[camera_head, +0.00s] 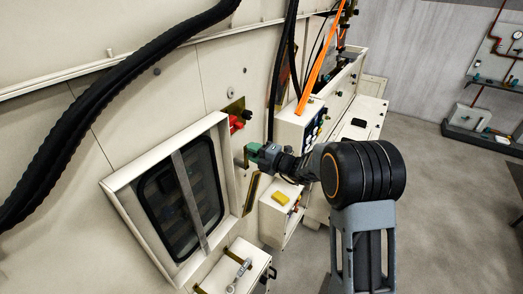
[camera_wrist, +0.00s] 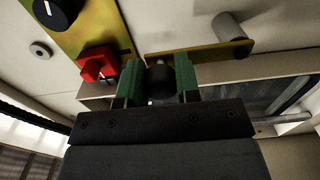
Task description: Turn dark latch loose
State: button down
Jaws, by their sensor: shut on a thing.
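My gripper (camera_wrist: 158,62) has its two green fingers shut on a dark, blunt piece (camera_wrist: 159,80), which I take to be the dark latch. The piece sits between the fingers below a brass plate (camera_wrist: 196,49) on the cream wall. How far it is turned cannot be told, since the fingers hide its sides. In the head view my gripper (camera_head: 257,150) is at the cream wall, right of the framed window, and the latch itself is hidden there.
A red handle (camera_wrist: 98,64) and a black knob (camera_wrist: 57,12) are on a yellow plate to the left. A grey cylinder (camera_wrist: 231,27) juts from the brass plate. Open floor is at right.

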jog(key=shift+f, duration=0.1)
dwell(0.3)
jog(key=c, duration=0.8)
grip_release()
jog(key=b+v, duration=0.3)
jog(key=v, duration=1.1)
